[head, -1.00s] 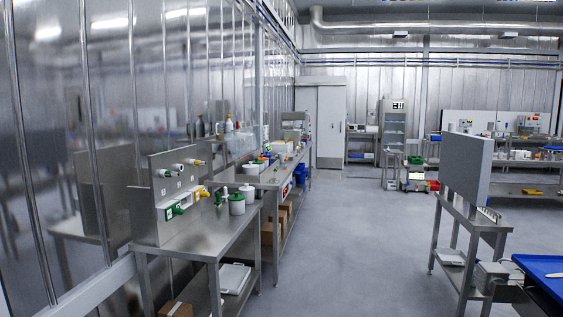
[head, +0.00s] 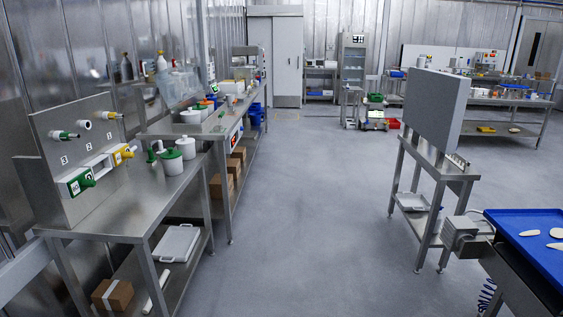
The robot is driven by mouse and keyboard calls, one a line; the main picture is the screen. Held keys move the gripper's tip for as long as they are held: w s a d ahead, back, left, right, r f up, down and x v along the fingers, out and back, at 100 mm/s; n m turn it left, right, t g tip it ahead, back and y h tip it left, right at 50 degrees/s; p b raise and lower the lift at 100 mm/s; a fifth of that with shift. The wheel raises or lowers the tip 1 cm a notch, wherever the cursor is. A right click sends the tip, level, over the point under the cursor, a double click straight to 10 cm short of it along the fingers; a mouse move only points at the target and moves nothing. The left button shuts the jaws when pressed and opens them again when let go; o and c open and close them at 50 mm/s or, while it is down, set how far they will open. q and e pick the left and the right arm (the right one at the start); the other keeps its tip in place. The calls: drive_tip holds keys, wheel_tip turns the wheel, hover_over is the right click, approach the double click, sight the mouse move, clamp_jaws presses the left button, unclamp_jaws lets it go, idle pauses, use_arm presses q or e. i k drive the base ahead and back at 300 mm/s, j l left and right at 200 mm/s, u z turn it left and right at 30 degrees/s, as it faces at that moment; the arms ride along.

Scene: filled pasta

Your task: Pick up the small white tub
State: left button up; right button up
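Several small white tubs show in the head view, and I cannot tell which one the task means. Another white tub (head: 190,117) stands farther back on the second bench (head: 165,127). The tubs look upright and nothing holds them. Neither of my grippers is in view.
A panel with green and yellow fittings (head: 70,170) stands on the near bench. A white tray (head: 176,243) and a cardboard box (head: 112,294) lie below. A stand with a grey board (head: 434,112) and a blue tray (head: 535,240) are right. The central floor (head: 300,200) is clear.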

sight(230, 97)
drive_tip(key=i, duration=2.05)
drive_tip(key=i+z, duration=0.1)
drive_tip(key=i, duration=1.95)
drive_tip(key=i+l+u, duration=0.1)
drive_tip(key=i, duration=0.65)
drive_tip(key=i+l+u, duration=0.1)
drive_tip(key=i, duration=0.65)
drive_tip(key=l, duration=0.1)
